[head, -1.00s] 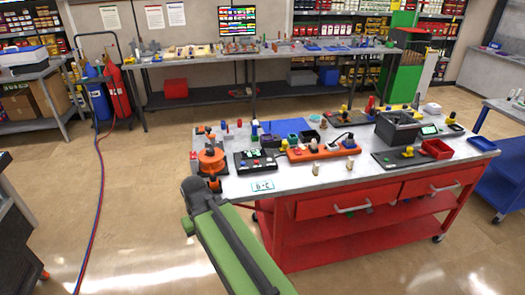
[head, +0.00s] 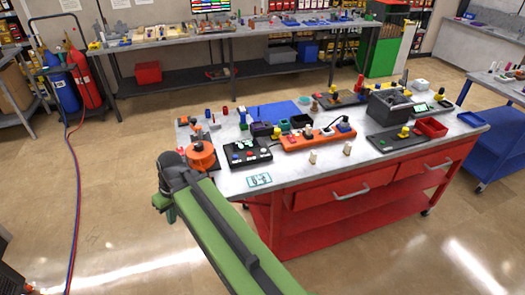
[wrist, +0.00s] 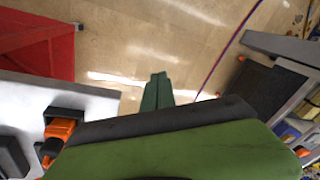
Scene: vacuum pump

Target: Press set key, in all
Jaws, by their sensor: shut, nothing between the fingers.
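A black control box (head: 246,153) with a small pale display and several coloured buttons sits on the worktable near its left front. Which button is the set key is too small to tell. An orange round pump-like unit (head: 201,155) stands just left of it. In the wrist view my gripper (wrist: 159,76) is shut and empty, its green fingers together above bare floor. It is away from the control box, which I cannot make out in that view.
The grey worktable (head: 300,172) has a red drawer base. An orange strip (head: 308,140) with buttons, a dark bin (head: 390,106) and a red tray (head: 431,127) stand on it. Red and blue cylinders and hoses are at left. The floor left of the table is open.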

